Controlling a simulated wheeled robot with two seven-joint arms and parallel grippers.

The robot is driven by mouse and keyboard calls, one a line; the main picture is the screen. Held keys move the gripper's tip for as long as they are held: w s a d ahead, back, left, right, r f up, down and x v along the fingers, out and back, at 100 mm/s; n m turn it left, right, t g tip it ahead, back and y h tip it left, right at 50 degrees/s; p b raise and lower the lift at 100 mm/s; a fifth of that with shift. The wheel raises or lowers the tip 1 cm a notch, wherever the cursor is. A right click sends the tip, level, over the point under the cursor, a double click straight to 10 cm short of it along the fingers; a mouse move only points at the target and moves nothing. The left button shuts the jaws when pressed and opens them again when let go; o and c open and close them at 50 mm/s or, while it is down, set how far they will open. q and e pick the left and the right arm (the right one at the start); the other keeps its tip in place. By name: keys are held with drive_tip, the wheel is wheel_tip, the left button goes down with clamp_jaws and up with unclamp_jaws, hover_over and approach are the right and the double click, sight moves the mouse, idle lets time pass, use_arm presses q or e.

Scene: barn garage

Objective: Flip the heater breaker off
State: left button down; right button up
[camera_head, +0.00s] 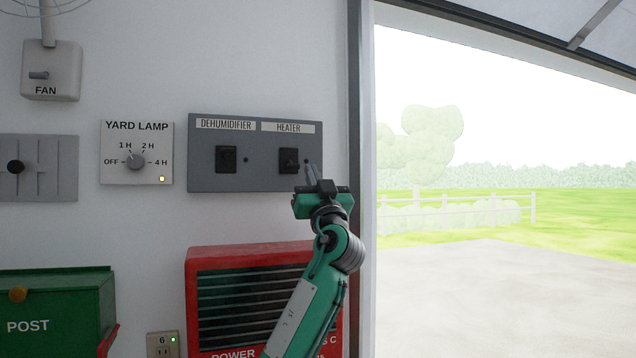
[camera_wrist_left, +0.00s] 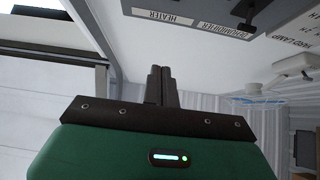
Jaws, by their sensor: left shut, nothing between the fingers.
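The heater breaker (camera_head: 289,160) is a black switch under the HEATER label, on the right half of a grey panel (camera_head: 262,183) on the white wall. Whether its lever is up or down is too small to tell. My left gripper (camera_head: 312,175) is shut and empty, its fingers pointing up just right of and below the breaker. Contact cannot be told. In the left wrist view the shut fingers (camera_wrist_left: 160,72) are below the HEATER label, and the heater switch is not clearly seen. My right gripper is not in view.
The dehumidifier breaker (camera_head: 226,159) sits left of the heater one. A yard lamp dial (camera_head: 136,160) is farther left. A red heater unit (camera_head: 215,255) stands below the panel, and a door frame (camera_head: 361,120) is close right of my arm, with open yard beyond.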

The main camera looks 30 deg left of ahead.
use_arm(q)
drive_tip(key=shift+s+d, duration=1.15)
drive_tip(key=shift+d, duration=0.1)
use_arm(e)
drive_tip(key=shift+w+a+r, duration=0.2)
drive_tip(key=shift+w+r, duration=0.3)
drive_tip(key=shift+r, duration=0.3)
